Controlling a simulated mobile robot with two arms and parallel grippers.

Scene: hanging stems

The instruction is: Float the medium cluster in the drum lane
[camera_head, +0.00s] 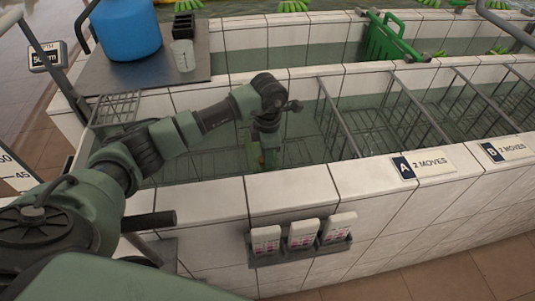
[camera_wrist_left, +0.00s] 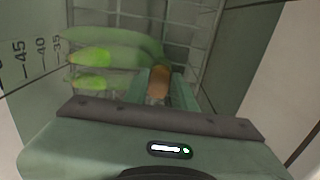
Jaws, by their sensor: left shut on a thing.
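My left gripper (camera_head: 267,150) reaches down over the white tiled wall into the near tank. In the left wrist view its fingers (camera_wrist_left: 160,92) are shut on the brown stem end of a green banana cluster (camera_wrist_left: 115,42). Several green fingers of the cluster spread to the left of the jaws, two with bright tips. In the head view the cluster is almost wholly hidden behind the gripper and wall. I cannot tell its size against others. My right gripper is not in view.
Wire racks (camera_head: 375,128) and dividers line the near tank. A depth scale (camera_wrist_left: 30,50) marks its wall. Signs A (camera_head: 425,165) and B (camera_head: 508,148) sit on the front rim. A blue drum (camera_head: 126,28) stands back left. A green gate (camera_head: 385,38) and more green clusters (camera_head: 293,6) are behind.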

